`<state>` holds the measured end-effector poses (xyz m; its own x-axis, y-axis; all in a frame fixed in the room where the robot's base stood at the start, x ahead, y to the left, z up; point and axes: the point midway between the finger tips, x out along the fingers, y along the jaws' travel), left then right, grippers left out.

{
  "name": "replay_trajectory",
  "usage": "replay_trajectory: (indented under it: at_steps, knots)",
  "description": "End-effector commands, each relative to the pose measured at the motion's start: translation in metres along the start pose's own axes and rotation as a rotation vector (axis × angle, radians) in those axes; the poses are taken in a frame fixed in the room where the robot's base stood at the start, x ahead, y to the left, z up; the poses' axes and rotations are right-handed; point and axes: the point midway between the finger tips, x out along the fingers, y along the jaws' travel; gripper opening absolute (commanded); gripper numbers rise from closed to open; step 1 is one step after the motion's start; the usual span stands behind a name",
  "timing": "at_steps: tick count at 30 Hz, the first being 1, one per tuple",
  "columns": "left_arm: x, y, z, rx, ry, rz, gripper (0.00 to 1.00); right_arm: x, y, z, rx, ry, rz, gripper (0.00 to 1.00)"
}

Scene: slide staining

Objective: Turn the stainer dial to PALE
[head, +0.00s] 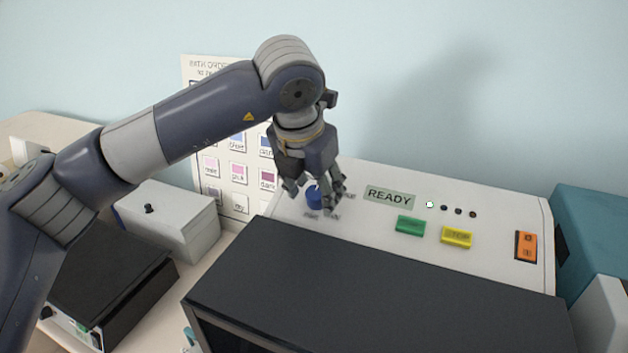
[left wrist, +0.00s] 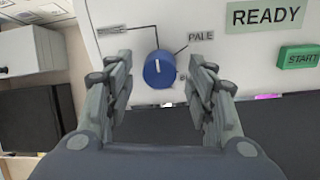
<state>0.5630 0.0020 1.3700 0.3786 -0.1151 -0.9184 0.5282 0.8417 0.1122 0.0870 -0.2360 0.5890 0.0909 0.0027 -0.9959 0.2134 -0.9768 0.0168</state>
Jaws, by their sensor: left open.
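The blue stainer dial (head: 314,197) sits on the white front panel of the stainer (head: 375,225). In the left wrist view the dial (left wrist: 159,69) shows a pale pointer line near its upper middle, pointing roughly up. The PALE label (left wrist: 201,37) is to the dial's upper right, and another label, hard to read, is to its upper left. My left gripper (head: 314,203) is open, pointing down at the dial. In the left wrist view its fingers (left wrist: 160,75) stand on either side of the dial, with gaps between. My right gripper is not in view.
The panel also holds a READY display (head: 390,196), a green START button (head: 410,226), a yellow STOP button (head: 456,238) and an orange switch (head: 525,246). A dark cover (head: 370,290) lies in front. A pale box (head: 168,222) stands left.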

Motion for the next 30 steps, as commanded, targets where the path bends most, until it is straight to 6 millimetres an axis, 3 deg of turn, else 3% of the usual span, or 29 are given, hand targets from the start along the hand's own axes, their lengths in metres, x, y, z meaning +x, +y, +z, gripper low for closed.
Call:
replay_trajectory:
  at_steps: [9, 15, 23, 30]
  knots:
    - [0.004, 0.0, 0.0, 0.0, -0.001, 0.0, 0.5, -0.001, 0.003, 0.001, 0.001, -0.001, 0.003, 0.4]
    - [0.003, 0.0, 0.0, 0.0, 0.0, 0.0, 0.06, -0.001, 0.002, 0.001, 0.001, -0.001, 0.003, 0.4]
    - [0.004, 0.0, 0.0, 0.009, -0.001, 0.0, 0.06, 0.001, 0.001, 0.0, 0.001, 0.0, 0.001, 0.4]
    - [0.006, 0.0, -0.001, 0.088, -0.006, -0.001, 0.06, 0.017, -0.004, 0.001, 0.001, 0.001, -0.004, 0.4]
